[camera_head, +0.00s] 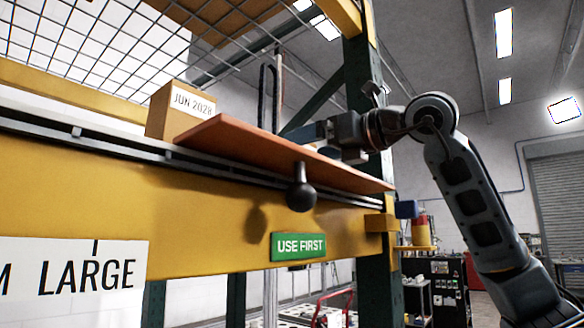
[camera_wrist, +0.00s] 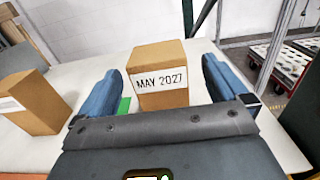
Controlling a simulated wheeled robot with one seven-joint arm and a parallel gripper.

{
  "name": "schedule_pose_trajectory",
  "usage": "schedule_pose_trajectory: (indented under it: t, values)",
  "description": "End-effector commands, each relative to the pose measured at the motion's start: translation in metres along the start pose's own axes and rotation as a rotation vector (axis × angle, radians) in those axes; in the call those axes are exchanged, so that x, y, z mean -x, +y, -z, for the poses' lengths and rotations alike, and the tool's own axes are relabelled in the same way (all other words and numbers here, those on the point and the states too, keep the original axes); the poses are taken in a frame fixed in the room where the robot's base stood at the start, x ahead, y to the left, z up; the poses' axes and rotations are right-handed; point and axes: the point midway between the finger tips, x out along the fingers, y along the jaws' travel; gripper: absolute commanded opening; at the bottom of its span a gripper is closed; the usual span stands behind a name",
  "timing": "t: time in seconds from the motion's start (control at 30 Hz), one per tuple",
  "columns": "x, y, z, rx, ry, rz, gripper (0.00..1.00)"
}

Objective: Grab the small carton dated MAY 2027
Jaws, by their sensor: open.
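The small carton labelled MAY 2027 (camera_wrist: 160,98) stands upright on a pale shelf surface (camera_wrist: 85,78) in the wrist view, its label facing me. My gripper (camera_wrist: 161,68) is open, with one blue finger on each side of the carton in the picture. I cannot tell how far the fingertips reach along its sides, and no contact shows. In the head view my gripper (camera_head: 318,132) is partly hidden behind a tilted orange-brown panel (camera_head: 270,150). The MAY 2027 carton is not visible there.
A carton labelled JUN 2028 (camera_head: 160,113) stands left of the panel. Another carton (camera_wrist: 30,112) stands left of my gripper in the wrist view. A black knob (camera_head: 301,190) hangs at the panel's front. A yellow beam (camera_head: 190,225) carries a green USE FIRST sign (camera_head: 298,246).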

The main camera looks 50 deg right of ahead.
Motion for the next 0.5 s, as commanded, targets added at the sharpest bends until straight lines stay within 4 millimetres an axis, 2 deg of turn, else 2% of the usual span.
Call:
schedule_pose_trajectory:
  t: [0.13,0.3,0.5]
  values:
    - [-0.021,0.002,-0.006,-0.004,0.002,-0.002,1.0]
    - [-0.042,0.002,-0.004,-0.003,0.001,-0.001,1.0]
    - [-0.048,0.002,-0.001,-0.001,0.0,0.001,1.0]
